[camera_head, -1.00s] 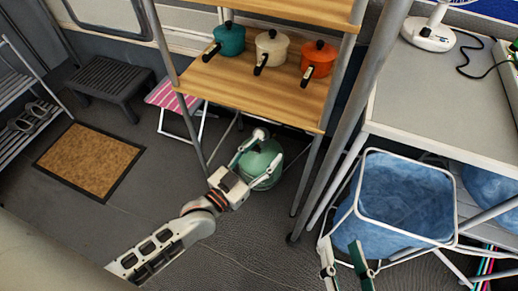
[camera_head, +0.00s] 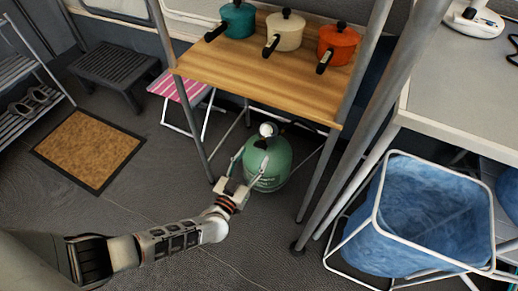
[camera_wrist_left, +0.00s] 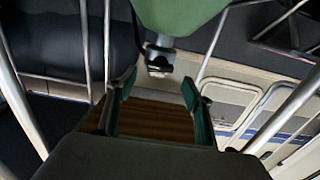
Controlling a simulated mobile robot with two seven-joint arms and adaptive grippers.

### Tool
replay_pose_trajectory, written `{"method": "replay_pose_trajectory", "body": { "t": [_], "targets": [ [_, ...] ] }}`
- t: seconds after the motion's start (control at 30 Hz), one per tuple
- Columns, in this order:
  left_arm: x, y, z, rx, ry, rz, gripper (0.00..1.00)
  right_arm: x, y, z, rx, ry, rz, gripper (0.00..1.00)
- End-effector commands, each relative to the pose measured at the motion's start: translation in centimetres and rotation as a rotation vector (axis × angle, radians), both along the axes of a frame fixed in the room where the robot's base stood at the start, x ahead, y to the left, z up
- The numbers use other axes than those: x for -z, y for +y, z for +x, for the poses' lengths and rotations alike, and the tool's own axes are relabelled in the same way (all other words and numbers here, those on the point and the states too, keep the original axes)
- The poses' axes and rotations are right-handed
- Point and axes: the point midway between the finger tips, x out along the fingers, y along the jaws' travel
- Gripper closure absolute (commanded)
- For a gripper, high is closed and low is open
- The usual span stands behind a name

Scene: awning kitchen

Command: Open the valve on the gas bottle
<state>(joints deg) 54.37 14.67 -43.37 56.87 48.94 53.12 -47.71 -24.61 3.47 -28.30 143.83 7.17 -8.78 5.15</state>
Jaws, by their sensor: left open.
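The green gas bottle (camera_head: 276,168) stands on the floor under the wooden shelf. Its pale valve knob (camera_head: 268,130) sits on top. In the left wrist view the bottle (camera_wrist_left: 180,12) fills the top edge, and the valve (camera_wrist_left: 160,58) shows beyond my fingertips, roughly centred between them. My left gripper (camera_head: 250,160) is open at the near side of the bottle, its fingers spread. Its two fingers also show in the left wrist view (camera_wrist_left: 158,90), with nothing held between them. Whether a finger touches the bottle cannot be told. My right gripper is out of view.
A shelf (camera_head: 250,85) with three pots overhangs the bottle, its metal legs on either side. A blue laundry bag (camera_head: 425,220) in a white frame stands at right. A folding stool (camera_head: 180,85) stands at left behind the shelf leg. Floor in front is clear.

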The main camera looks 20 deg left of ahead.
Motion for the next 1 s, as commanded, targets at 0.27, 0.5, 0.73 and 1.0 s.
{"method": "replay_pose_trajectory", "body": {
  "t": [0.27, 0.5, 0.73, 1.0],
  "targets": [
    [0.6, -0.2, 3.4, 0.002, 0.007, 0.000, 0.49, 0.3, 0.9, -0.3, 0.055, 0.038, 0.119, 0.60],
    [0.3, -0.3, 4.7, 0.002, 0.004, 0.000, 0.49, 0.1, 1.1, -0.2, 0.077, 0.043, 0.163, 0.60],
    [0.1, -0.3, 4.8, 0.002, 0.003, 0.000, 0.49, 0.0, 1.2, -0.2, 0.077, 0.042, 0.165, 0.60],
    [0.2, -0.3, 4.8, 0.002, 0.003, -0.001, 0.87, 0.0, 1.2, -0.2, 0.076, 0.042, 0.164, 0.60]
  ]
}}
